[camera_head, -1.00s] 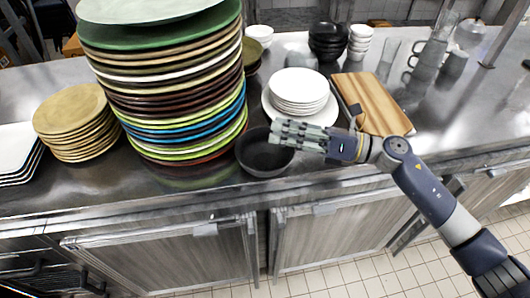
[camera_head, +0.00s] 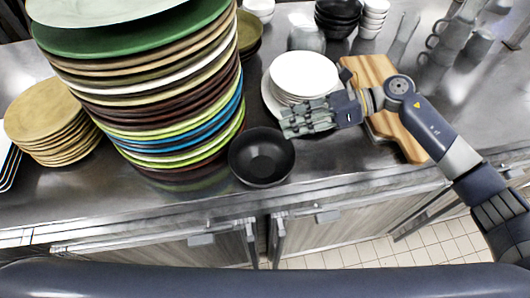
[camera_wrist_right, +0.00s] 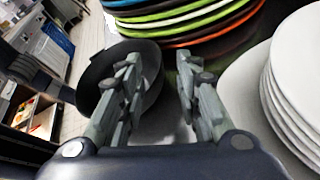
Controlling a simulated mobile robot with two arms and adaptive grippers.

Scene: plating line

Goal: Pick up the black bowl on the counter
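The black bowl (camera_head: 261,158) sits upright and empty on the metal counter (camera_head: 330,168), near its front edge and right of the tall plate stack. My right gripper (camera_head: 286,122) is open and empty, just up and right of the bowl's rim in the head view. In the right wrist view the bowl (camera_wrist_right: 95,78) lies beyond the fingertips, mostly left of the gap, and the left finger of the right gripper (camera_wrist_right: 158,60) covers part of it. I see no contact with the bowl. My left gripper is not in view.
A tall stack of coloured plates (camera_head: 185,125) stands close left of the bowl. White plates (camera_head: 303,72) are behind the right gripper, and a wooden board (camera_head: 408,142) lies under the right arm. Small black bowls (camera_head: 338,12), white bowls (camera_head: 373,18) and grey mugs (camera_head: 480,44) stand farther back.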

